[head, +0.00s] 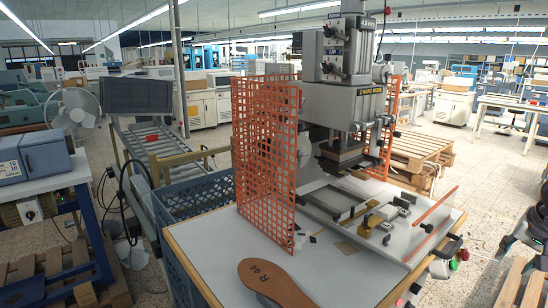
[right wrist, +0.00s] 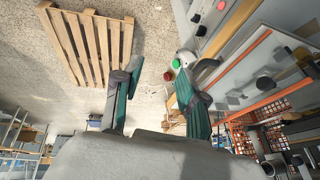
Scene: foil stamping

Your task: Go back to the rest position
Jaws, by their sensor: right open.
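My right gripper (head: 530,236) shows at the right edge of the head view, partly cut off, out beside the table and clear of the machine. My left gripper is not in view. A brown sole (head: 274,284) with dark marking lies flat at the front edge of the white table (head: 205,255). The grey stamping machine (head: 345,110) stands on the table behind it.
Orange mesh guards (head: 264,150) flank the machine. A blue crate (head: 190,200) is left of the table. Buttons (right wrist: 176,64) line the table edge beside my right gripper. A wooden pallet (right wrist: 88,45) lies on the floor. Floor right of the table is largely open.

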